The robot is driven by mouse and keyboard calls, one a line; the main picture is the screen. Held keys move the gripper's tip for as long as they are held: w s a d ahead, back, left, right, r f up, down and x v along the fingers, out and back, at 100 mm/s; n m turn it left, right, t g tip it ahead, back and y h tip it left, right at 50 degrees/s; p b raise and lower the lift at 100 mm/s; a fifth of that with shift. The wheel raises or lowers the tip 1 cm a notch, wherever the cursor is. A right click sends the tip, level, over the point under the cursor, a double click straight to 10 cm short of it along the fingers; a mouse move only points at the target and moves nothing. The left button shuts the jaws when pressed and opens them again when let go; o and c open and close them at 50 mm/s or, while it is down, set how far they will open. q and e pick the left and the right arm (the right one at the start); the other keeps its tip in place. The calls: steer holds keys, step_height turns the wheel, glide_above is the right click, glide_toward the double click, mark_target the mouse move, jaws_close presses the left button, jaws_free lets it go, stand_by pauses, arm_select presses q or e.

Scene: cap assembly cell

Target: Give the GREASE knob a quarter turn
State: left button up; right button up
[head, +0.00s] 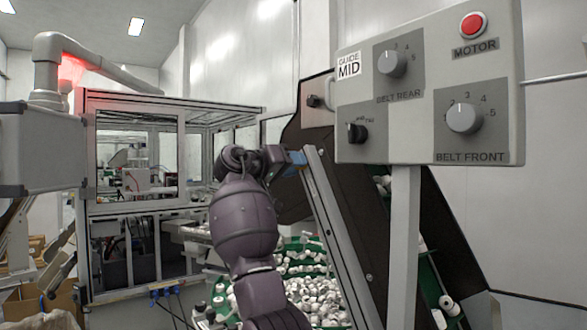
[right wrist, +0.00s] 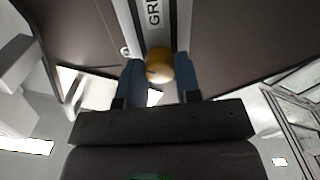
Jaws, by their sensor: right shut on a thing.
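The GREASE knob (right wrist: 160,66) is a round yellow knob in the right wrist view, just below a pale strip with a label (right wrist: 153,12) of which only "GR" and part of another letter show. My right gripper (right wrist: 161,82) has its two blue fingers on either side of the knob and is shut on it. In the head view my right gripper (head: 296,158) is at the upper end of the slanted metal rail (head: 335,230); the knob is hidden there behind the gripper. How far the knob is turned cannot be told. My left gripper is not in view.
A grey control panel (head: 430,125) with a red MOTOR button (head: 473,25) and BELT dials stands on a post (head: 403,240) right of my right gripper. A dark conveyor side (head: 300,125) lies behind it. Many white caps (head: 310,285) lie in a green bin below.

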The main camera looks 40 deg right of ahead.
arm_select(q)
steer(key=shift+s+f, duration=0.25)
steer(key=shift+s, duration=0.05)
arm_select(e)
steer(key=shift+f, duration=0.15)
steer(key=o, duration=0.9)
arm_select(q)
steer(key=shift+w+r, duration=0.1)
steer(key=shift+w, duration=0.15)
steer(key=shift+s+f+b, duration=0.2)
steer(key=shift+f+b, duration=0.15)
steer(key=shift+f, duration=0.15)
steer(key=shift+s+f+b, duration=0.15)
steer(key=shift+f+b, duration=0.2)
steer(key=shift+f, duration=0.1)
arm_select(e)
steer(key=a, duration=0.7)
steer(key=w+a, duration=0.1)
steer(key=a, duration=0.2)
steer(key=shift+w+a, duration=0.1)
steer(key=shift+a, duration=0.3)
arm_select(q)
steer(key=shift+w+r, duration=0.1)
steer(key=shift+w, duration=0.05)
